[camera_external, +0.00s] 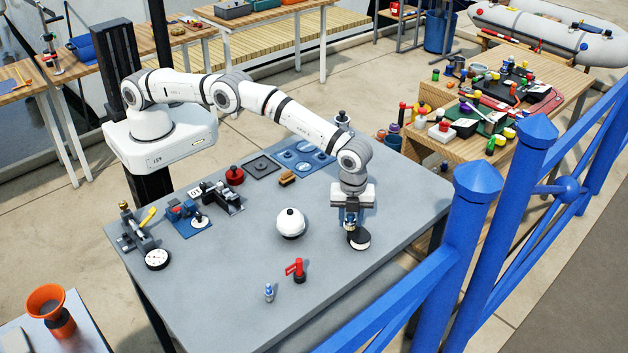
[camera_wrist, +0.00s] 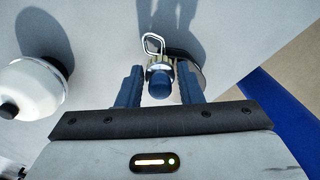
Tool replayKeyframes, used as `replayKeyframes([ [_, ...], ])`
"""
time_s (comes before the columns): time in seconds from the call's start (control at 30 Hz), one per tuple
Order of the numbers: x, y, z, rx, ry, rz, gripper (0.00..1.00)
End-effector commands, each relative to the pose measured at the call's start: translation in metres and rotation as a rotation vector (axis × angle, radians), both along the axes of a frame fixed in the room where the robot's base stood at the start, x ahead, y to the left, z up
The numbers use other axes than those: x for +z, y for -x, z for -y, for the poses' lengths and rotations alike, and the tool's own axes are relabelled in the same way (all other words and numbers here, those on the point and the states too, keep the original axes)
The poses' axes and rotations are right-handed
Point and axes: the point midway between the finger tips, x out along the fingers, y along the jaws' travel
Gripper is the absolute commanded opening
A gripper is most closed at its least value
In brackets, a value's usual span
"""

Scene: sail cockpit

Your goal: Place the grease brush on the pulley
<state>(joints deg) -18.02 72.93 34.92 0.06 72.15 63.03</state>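A small brown block (camera_external: 287,178), which looks like the grease brush, lies on the grey table near its back edge. My gripper (camera_external: 352,222) points down at the right of the table. A black-and-white disc (camera_external: 359,239) lies just below it; I cannot tell whether this is the pulley. In the wrist view my fingers (camera_wrist: 158,84) stand apart on either side of a blue-capped fitting (camera_wrist: 160,82) with a metal collar and loop. Narrow gaps seem to show beside it, but contact is unclear. The disc (camera_wrist: 187,72) is partly hidden behind the right finger.
A white round container (camera_external: 290,223) stands left of my gripper and also shows in the wrist view (camera_wrist: 32,88). A red part (camera_external: 295,269) and small blue bottle (camera_external: 269,292) stand in front. A blue railing (camera_external: 430,270) runs along the right. The front right of the table is clear.

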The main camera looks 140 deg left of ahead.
Motion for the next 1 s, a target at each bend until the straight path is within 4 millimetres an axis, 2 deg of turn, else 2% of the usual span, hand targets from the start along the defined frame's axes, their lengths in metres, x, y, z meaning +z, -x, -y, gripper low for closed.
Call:
replayKeyframes([
  [0.2,0.001,0.0,0.0,0.0,0.0,0.0,0.49],
  [0.43,0.002,0.0,0.0,0.0,0.0,0.0,0.49],
  [0.57,0.01,-0.001,0.0,0.0,-0.001,0.002,0.49],
  [0.67,0.026,-0.001,0.0,0.0,-0.001,0.004,0.49],
  [1.0,0.099,-0.001,0.0,0.0,-0.001,0.004,0.49],
])
